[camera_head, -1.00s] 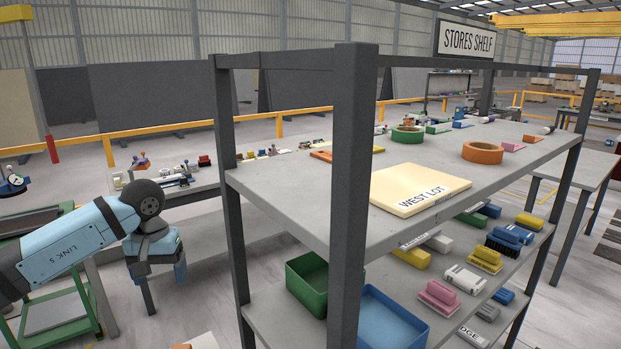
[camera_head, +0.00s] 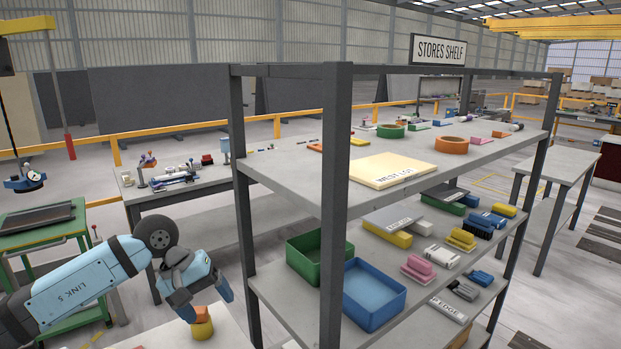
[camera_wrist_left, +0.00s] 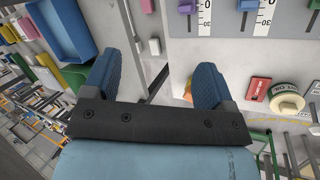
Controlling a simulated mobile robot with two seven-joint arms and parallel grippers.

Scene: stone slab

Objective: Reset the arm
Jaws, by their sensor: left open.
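My left arm comes in from the left in the head view. Its blue left gripper (camera_head: 206,297) hangs beside the left post of the stores shelf (camera_head: 243,170), with its fingers pointing down and apart. An orange-and-yellow item (camera_head: 201,325) shows just below the fingers on a pale surface; I cannot tell the gap between them. In the left wrist view the two blue fingers of the open gripper (camera_wrist_left: 162,78) stand wide apart with nothing held between them. My right gripper is not in view.
The shelf's lower level holds a green bin (camera_head: 310,262), a blue bin (camera_head: 375,297) and several blocks and brushes. A cream "WEST LOT" board (camera_head: 395,170) lies on top. A workbench (camera_head: 190,190) stands behind the arm, and a green cart (camera_head: 45,232) at left.

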